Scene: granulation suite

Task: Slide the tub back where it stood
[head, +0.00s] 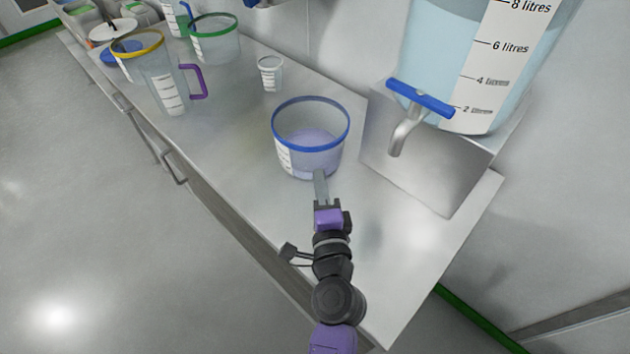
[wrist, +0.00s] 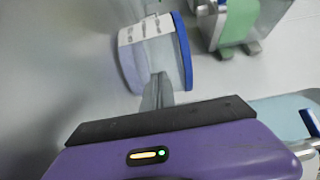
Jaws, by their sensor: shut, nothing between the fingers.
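The tub (head: 310,152) is a clear open container with a blue rim and a white scale label, standing upright on the steel bench. It looks tinted pale violet in its lower part. My gripper (head: 319,176) is shut and empty, with its fingertips at the near side of the tub's wall. Whether they touch the wall I cannot tell. In the wrist view the tub (wrist: 160,60) shows just beyond the fingers (wrist: 158,88).
A tank (head: 470,45) with a blue-handled tap (head: 408,125) stands on a steel stand (head: 440,180) at right. A small cup (head: 270,74), a purple-handled jug (head: 165,80) and a green-rimmed tub (head: 214,42) stand farther back. The bench (head: 225,150) is clear left of the tub.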

